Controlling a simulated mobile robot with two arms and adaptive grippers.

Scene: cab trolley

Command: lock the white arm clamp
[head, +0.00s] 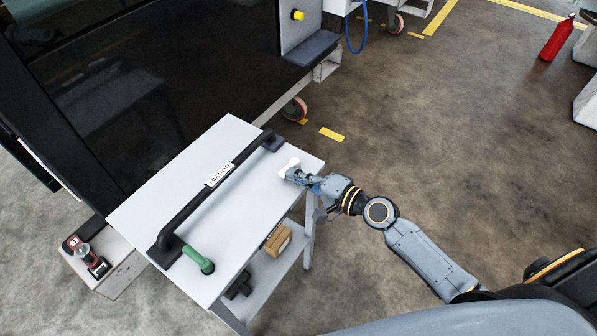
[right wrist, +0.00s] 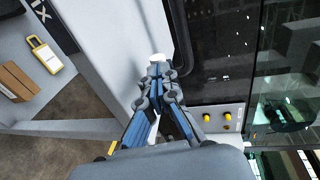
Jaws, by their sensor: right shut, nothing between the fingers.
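The white arm clamp (head: 291,163) is at the right end of the trolley's grey top, near the end of the black bar. Only its white handle shows clearly; its base is hidden behind my gripper. My right gripper (head: 290,174) is at the near side of this handle, its fingers shut with nothing between them. In the right wrist view, the fingertips (right wrist: 159,70) are just below the white handle end (right wrist: 158,57); I cannot tell whether they touch. My left gripper is not in view.
A black bar (head: 207,191) with a label runs along the grey trolley top (head: 255,205). A cardboard box (head: 278,239) sits on the lower shelf.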

